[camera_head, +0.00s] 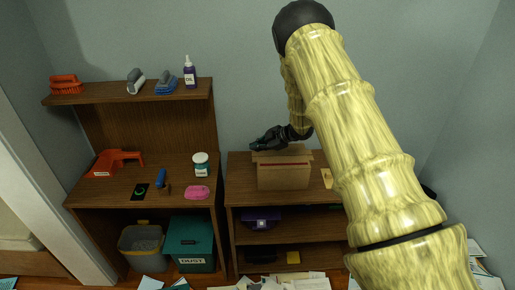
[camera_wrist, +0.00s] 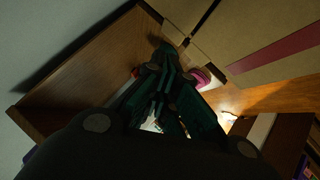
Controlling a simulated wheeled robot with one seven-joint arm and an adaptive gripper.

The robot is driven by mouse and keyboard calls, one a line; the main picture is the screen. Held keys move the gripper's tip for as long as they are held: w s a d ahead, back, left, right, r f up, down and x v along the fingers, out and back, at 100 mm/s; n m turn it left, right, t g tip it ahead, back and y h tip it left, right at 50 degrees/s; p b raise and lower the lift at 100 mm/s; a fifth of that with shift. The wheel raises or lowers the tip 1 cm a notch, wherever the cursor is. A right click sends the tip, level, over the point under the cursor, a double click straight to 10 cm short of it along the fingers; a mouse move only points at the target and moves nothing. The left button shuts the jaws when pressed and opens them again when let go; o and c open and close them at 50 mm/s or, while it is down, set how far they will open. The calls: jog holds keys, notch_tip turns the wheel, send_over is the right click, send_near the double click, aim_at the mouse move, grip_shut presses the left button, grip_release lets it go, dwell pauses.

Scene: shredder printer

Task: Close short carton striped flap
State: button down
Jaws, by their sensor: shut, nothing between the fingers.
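The short cardboard carton (camera_head: 283,178) stands on top of the low right shelf unit. A dark red stripe runs across its front near the top, and a tan flap (camera_head: 282,156) shows above the stripe. I cannot tell how far the flap is folded. My gripper (camera_head: 255,146) is shut and empty, at the carton's upper left, pointing left. In the wrist view the carton (camera_wrist: 262,35) with its red stripe fills the upper right, close beside my shut gripper (camera_wrist: 167,50). Whether they touch is unclear.
A taller wooden shelf unit (camera_head: 140,173) stands at left with a dustpan, white jar (camera_head: 200,164) and pink item (camera_head: 195,192). A green bin (camera_head: 190,243) is below. The wall is close behind the carton. Papers litter the floor. My arm hides the right side.

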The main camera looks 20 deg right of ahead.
notch_tip(320, 180, up, 3)
jog(key=shift+r+p, duration=0.2)
jog(key=shift+p, duration=0.65)
jog(key=shift+d+b, duration=0.25)
jog(key=shift+b, duration=0.15)
jog(key=s+d+r+b, duration=0.2)
jog(key=d+r+b, duration=0.1)
jog(key=d+r, duration=0.3)
jog(key=shift+s+r, duration=0.35)
jog(key=shift+s, duration=0.05)
